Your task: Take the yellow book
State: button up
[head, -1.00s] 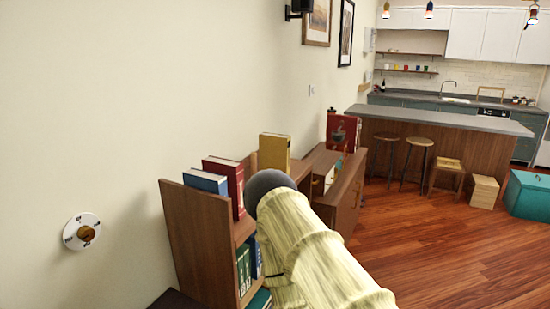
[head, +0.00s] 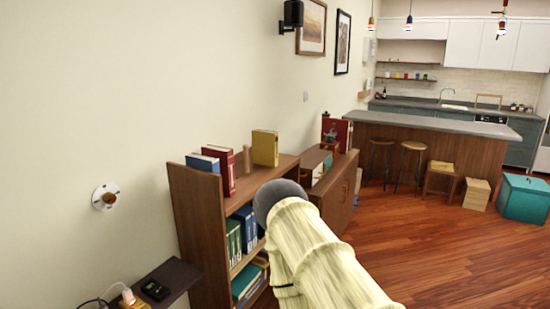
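The yellow book (head: 265,148) stands upright on the top of the brown bookshelf (head: 196,217), towards its far end by the wall. A red book (head: 223,172) and a blue book (head: 203,162) stand nearer on the same top, with a gap between them and the yellow book. A small wooden object (head: 247,159) stands in that gap. A pale yellow arm link of mine with a dark grey round end fills the lower middle, in front of part of the shelf. My gripper is not visible in the head view.
Green and blue books (head: 241,232) fill the shelf below. A dark low ledge (head: 165,284) with a cable and small black device is at lower left. A brown cabinet (head: 335,190) stands beyond. Open wooden floor (head: 420,240) lies to the right.

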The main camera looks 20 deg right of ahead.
aim_at(265, 143)
jog(key=u, duration=0.35)
jog(key=k, duration=0.2)
jog(key=z, duration=1.55)
jog(key=i, duration=1.8)
jog(key=u, duration=0.75)
